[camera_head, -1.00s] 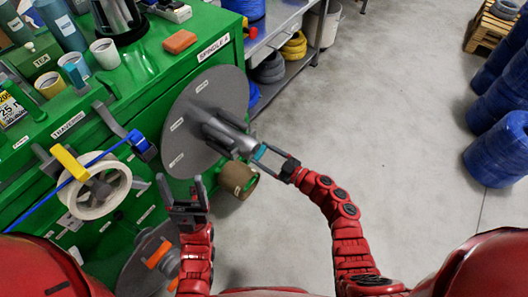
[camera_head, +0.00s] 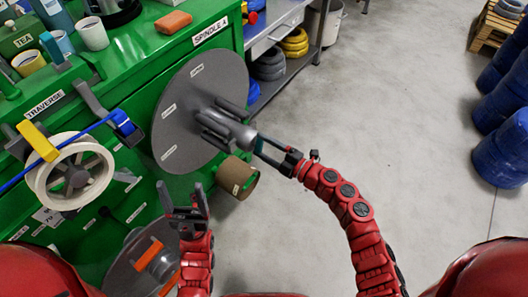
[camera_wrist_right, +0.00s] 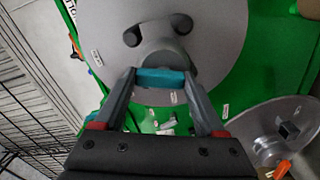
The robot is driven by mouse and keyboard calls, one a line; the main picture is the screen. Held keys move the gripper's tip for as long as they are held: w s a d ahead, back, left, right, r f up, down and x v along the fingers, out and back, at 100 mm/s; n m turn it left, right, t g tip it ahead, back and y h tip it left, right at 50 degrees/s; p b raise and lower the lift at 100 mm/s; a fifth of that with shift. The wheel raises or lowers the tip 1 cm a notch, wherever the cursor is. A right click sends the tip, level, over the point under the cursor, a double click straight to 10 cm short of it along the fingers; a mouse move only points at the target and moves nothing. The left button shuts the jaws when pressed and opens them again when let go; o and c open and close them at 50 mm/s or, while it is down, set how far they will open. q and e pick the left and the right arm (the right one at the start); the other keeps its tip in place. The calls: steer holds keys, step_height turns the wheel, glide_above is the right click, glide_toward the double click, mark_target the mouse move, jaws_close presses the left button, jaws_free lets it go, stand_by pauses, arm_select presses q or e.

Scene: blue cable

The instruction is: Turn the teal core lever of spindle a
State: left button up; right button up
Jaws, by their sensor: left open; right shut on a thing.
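Spindle a is the large grey disc (camera_head: 180,130) on the front of the green machine, below the "SPINDLE A" label. A grey hub with several prongs sticks out from its middle. The teal core lever (camera_wrist_right: 161,77) lies across the hub's end in the right wrist view. My right gripper (camera_wrist_right: 160,80) has one finger at each end of the lever and is shut on it. In the head view the lever is a small dark teal bit between the fingers (camera_head: 265,147). My left gripper (camera_head: 183,198) is open and empty, below the disc.
A white reel (camera_head: 45,185) with a blue cable and a yellow clip is at the left. A brown roll (camera_head: 237,178) sits below the disc. A lower disc with an orange lever (camera_head: 148,257) is below my left gripper.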

steer(key=n+b, duration=0.2)
steer(key=shift+s+a+f+n+b, duration=0.1)
steer(key=shift+f+n+b, duration=0.1)
steer(key=shift+n+b, duration=0.1)
steer(key=shift+r+n+b, duration=0.1)
steer(key=shift+n+b, duration=0.35)
steer(key=shift+n, duration=0.05)
steer(key=o, duration=1.3)
steer(key=shift+r, duration=0.1)
steer(key=p+v, duration=0.1)
steer(key=v, duration=1.6)
steer(key=shift+s+d, duration=0.1)
steer(key=shift+d, duration=0.1)
